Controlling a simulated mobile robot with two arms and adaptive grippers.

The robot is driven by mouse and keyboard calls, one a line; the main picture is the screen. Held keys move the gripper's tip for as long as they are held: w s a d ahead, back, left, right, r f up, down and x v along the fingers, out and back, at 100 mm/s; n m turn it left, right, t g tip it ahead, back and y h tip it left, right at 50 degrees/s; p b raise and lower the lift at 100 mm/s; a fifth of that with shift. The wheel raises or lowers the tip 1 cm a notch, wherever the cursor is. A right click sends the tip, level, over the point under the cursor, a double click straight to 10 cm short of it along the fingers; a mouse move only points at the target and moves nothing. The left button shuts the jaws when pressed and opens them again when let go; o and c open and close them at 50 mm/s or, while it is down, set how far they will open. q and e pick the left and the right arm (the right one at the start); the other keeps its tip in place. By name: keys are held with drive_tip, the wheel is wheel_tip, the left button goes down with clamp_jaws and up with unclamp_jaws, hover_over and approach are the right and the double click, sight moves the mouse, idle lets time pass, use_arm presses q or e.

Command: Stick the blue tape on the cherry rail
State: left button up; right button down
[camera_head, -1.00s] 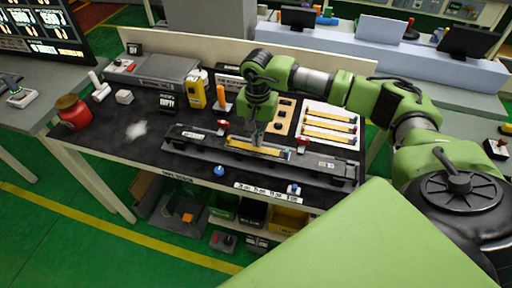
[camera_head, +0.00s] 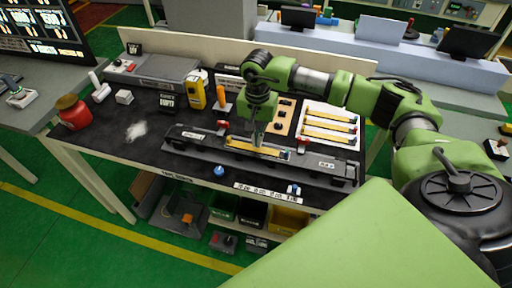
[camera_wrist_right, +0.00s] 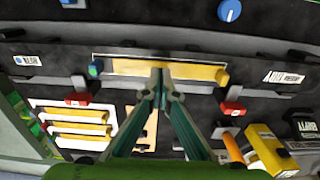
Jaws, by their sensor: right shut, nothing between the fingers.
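A tan, wood-coloured rail (camera_head: 243,144) lies in the long dark fixture (camera_head: 190,142) on the workbench. I cannot tell whether the blue piece is tape. My right gripper (camera_head: 257,144) points down, its fingertips shut and empty at the middle of the rail. In the right wrist view the fingertips (camera_wrist_right: 164,72) overlap the rail's near edge; contact is unclear. My left gripper is out of view.
A white tray (camera_head: 348,143) with several similar strips stands to the right behind the fixture. Red clamps (camera_head: 223,125) flank the rail. A yellow device (camera_head: 196,92), an orange-handled tool (camera_head: 221,95) and a red jar (camera_head: 73,112) stand on the bench. The front left bench top is mostly clear.

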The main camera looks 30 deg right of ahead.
drive_tip(key=shift+f+b, duration=0.85)
drive_tip(key=shift+f, duration=0.1)
idle(0.6)
drive_tip(key=shift+r, duration=0.1)
idle(0.4)
drive_tip(key=shift+r+p, duration=1.7)
drive_tip(key=shift+r, duration=1.8)
drive_tip(key=shift+f, duration=0.1)
